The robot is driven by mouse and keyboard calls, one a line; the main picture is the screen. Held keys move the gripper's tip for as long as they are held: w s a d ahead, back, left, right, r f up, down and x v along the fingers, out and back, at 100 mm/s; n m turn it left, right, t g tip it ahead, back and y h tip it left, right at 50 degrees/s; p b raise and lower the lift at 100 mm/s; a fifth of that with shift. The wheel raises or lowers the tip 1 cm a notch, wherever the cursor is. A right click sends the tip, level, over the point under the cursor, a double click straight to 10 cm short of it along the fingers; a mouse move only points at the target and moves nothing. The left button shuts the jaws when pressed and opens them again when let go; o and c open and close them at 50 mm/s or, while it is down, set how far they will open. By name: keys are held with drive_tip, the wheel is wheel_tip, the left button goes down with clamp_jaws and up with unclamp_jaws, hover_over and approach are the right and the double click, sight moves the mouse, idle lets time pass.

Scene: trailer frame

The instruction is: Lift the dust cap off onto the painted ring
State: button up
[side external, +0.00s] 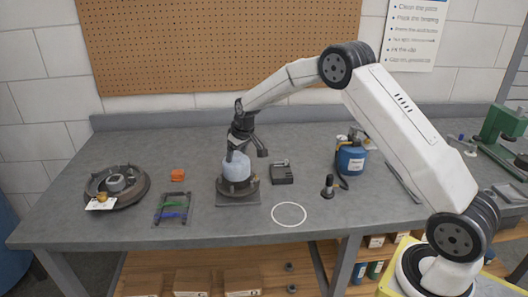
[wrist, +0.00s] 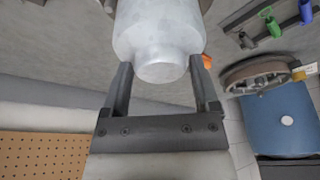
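The dust cap (side external: 237,167), pale blue-grey with a narrower top, sits on a dark round hub (side external: 238,187) on a square plate. In the wrist view the cap (wrist: 162,35) shows large, its narrow end towards my gripper. My gripper (side external: 246,153) is just above the cap, pointing down. Its two fingers (wrist: 161,75) are spread on either side of the narrow end, and I see no clear grip on it. The painted ring (side external: 289,226), a thin white circle, lies bare on the bench to the right and nearer the front edge.
A dark box (side external: 282,173), a black upright tool (side external: 328,187) and a blue canister (side external: 350,160) stand right.

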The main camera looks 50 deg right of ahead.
drive_tip(key=c, duration=0.8)
drive_tip(key=shift+c, duration=0.2)
drive_tip(key=shift+r, duration=0.2)
drive_tip(key=shift+r, duration=0.6)
drive_tip(key=s+a+r, duration=0.2)
drive_tip(key=s+r, duration=0.9)
drive_tip(key=s, duration=0.3)
drive_tip(key=shift+r, duration=0.2)
